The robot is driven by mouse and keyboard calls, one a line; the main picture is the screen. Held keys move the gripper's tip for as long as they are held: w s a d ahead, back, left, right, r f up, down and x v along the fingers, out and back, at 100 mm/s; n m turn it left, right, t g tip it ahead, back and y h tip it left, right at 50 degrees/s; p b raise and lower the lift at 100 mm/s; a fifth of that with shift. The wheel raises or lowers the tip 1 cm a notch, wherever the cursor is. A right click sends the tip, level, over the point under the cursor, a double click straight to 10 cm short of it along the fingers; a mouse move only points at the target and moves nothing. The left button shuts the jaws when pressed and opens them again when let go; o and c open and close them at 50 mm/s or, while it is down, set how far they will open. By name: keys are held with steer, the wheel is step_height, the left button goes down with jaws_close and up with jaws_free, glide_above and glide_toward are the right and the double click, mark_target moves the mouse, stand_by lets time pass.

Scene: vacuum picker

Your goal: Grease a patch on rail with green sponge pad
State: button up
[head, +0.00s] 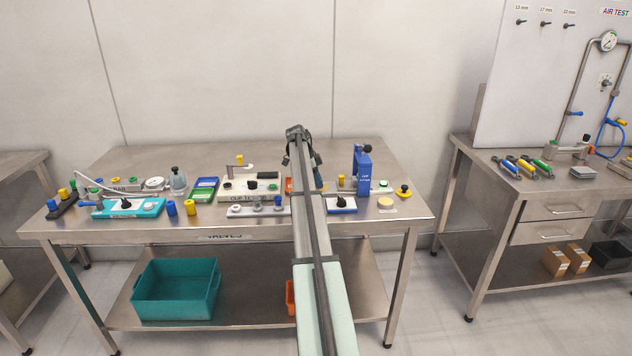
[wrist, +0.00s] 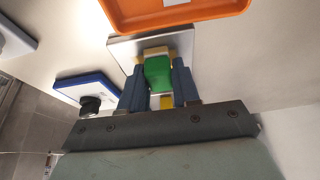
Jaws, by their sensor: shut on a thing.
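In the wrist view my gripper (wrist: 158,70) has its two blue fingers shut on the green sponge pad (wrist: 158,76). The pad has a green body with a pale yellow part at its far end, and a small yellow piece shows between the fingers. A grey metal plate (wrist: 186,42), which may be the rail, lies just beyond the pad. I cannot tell whether the pad touches it. In the head view my arm hides the pad and most of the gripper above the middle table.
An orange tray (wrist: 180,10) lies beyond the plate. A blue-edged white pad with a black knob (wrist: 89,106) is to the left. In the head view, a blue upright block (head: 362,172) stands right of my arm and a labelled fixture (head: 250,190) left of it.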

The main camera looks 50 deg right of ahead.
mark_target(333, 186)
steer(key=shift+s+d, duration=1.7)
steer(key=shift+d, duration=0.05)
steer(key=shift+w+a, duration=2.2)
steer(key=shift+r, duration=4.05)
steer(key=shift+a, duration=0.1)
